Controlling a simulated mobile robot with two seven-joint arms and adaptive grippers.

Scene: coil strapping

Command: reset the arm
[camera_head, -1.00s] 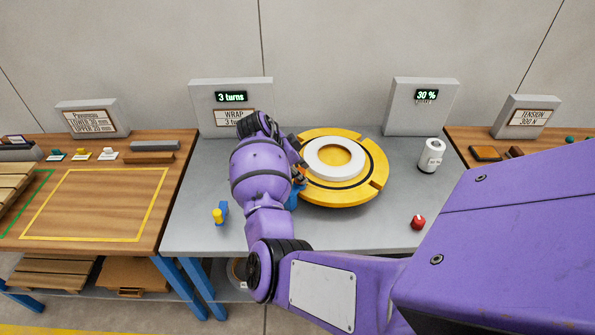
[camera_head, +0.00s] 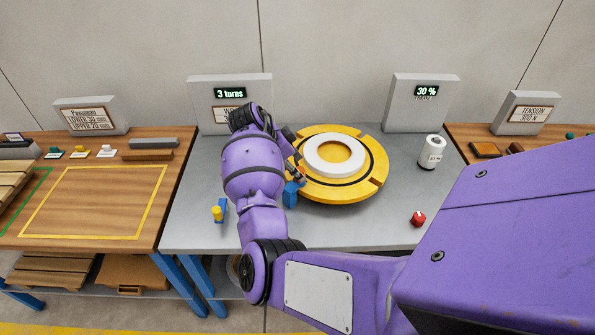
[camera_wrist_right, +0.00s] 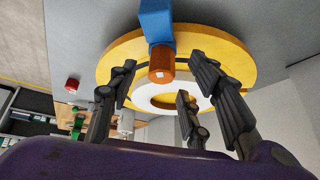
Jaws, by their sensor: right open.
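My right arm reaches across the grey bench from the right. Its gripper (camera_head: 296,162) is beside the left edge of the yellow turntable (camera_head: 370,182), partly hidden behind my purple wrist. In the right wrist view the gripper (camera_wrist_right: 165,85) is open, with its dark fingers apart and nothing held between them. A blue block (camera_head: 290,194) stands at the turntable's left side. In the wrist view the blue block (camera_wrist_right: 156,22) has an orange-brown end (camera_wrist_right: 161,62) that shows between the fingers. My left gripper is not in view.
A white ring (camera_head: 315,153) lies on the turntable. A blue-and-yellow part (camera_head: 218,212) is left of my arm, and a red knob (camera_head: 418,219) and white cylinder (camera_head: 432,152) are to the right. Display boxes (camera_head: 230,118) stand behind. The bench's front left is clear.

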